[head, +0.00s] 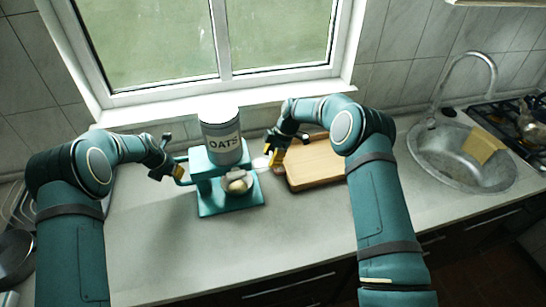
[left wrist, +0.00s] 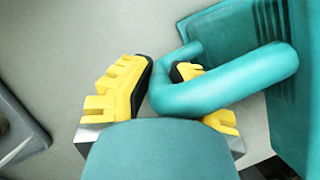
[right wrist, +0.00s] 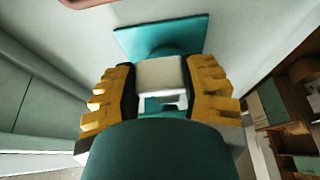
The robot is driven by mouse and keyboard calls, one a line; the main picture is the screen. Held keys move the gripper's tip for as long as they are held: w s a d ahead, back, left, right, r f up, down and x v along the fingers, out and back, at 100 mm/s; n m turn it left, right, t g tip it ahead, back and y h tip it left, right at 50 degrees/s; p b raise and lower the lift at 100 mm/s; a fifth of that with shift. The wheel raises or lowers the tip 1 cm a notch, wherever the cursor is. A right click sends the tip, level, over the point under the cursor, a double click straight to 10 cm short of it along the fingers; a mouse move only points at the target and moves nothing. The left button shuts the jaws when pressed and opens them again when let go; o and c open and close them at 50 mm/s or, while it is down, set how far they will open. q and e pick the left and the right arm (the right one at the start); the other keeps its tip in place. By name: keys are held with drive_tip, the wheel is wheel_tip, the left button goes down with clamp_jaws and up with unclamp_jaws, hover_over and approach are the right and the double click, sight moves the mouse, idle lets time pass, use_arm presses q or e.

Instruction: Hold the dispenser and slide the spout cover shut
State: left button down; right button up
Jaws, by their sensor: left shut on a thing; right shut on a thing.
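The teal dispenser (head: 207,167) stands on the counter with a grey and white OATS canister (head: 221,142) on top. Its left side carries a curved teal handle (left wrist: 225,80). My left gripper (head: 165,172) is at that side, its yellow fingers shut on the handle. My right gripper (head: 271,151) is on the other side, just right of the canister. In the right wrist view its fingers are shut on a white block (right wrist: 161,75), which appears to be the spout cover's tab. The spout opening itself is hidden. A small bowl (head: 237,185) sits on the teal base below.
A wooden board (head: 313,165) lies close to the right of the dispenser, beneath my right arm. A sink (head: 455,165) with a yellow cloth-like item (head: 484,145) is further right. The window is behind. The counter in front (head: 230,245) is clear.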

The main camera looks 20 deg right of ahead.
sight(258, 164)
use_arm(q)
drive_tip(key=shift+d, duration=0.1)
use_arm(e)
drive_tip(key=a, duration=0.4)
drive_tip(key=shift+a, duration=0.1)
use_arm(q)
drive_tip(key=shift+s, duration=0.1)
use_arm(e)
drive_tip(key=o, duration=1.3)
use_arm(q)
drive_tip(key=shift+f, duration=0.1)
use_arm(e)
drive_tip(key=v, duration=1.2)
use_arm(q)
drive_tip(key=c, duration=1.1)
unclamp_jaws()
